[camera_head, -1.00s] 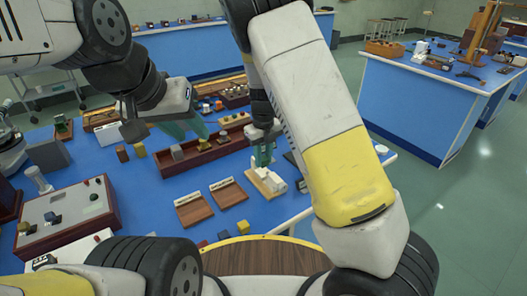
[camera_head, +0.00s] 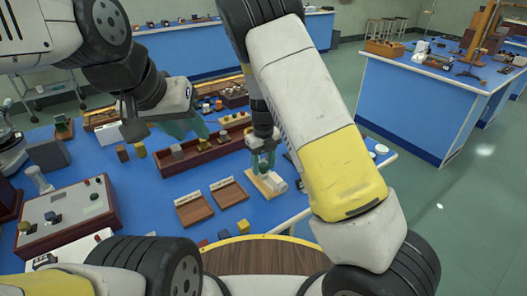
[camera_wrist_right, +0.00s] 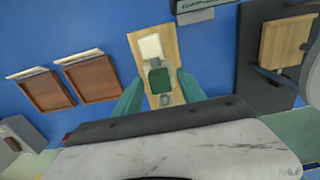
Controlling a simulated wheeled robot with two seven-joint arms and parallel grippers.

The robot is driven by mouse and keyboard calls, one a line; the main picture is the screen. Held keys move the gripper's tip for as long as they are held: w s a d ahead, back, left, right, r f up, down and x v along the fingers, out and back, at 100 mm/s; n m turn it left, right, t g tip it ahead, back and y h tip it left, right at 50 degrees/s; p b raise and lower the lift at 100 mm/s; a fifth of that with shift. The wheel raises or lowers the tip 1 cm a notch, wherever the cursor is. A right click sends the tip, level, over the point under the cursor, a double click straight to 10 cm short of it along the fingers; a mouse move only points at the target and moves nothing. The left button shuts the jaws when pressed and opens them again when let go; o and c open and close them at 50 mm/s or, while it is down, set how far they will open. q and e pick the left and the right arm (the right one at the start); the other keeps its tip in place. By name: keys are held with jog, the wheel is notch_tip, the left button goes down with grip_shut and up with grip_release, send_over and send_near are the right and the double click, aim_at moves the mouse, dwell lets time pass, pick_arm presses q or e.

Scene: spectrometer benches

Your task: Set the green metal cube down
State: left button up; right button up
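The green metal cube (camera_wrist_right: 159,80) shows in the right wrist view, over a pale wooden board (camera_wrist_right: 136,46). It lies between a white block (camera_wrist_right: 150,47) and a small grey piece (camera_wrist_right: 166,100). The teal fingers of my right gripper (camera_wrist_right: 160,84) stand on either side of the cube, with a visible gap at each side. In the head view my right gripper (camera_head: 263,162) is low over the same board (camera_head: 258,184), and the cube is not clear there. My left gripper (camera_head: 187,128) hangs above the bench by a long dark red box; its finger gap is unclear.
Two brown trays (camera_head: 194,208) (camera_head: 229,193) lie left of the board. The long dark red box (camera_head: 200,158) stands behind them. A control box with knobs (camera_head: 70,217) is at the left. Blue bench top is clear between the control box and trays.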

aim_at(263, 165)
notch_tip(263, 165, up, 11)
jog(key=s+d+r+n+y, duration=0.2)
jog(key=s+d+r+n, duration=0.3)
jog(key=r+n, duration=0.2)
jog(key=s+d+r+n+t, duration=0.3)
jog(key=s+d+r+n, duration=0.1)
jog(key=s+n, duration=0.5)
jog(key=s+d+r+n+t, duration=0.3)
jog(key=s+d+r+n, duration=0.2)
jog(key=s+n, duration=0.5)
jog(key=shift+r+n, duration=1.1)
jog(key=shift+n, duration=0.8)
jog(key=shift+s+d, duration=0.1)
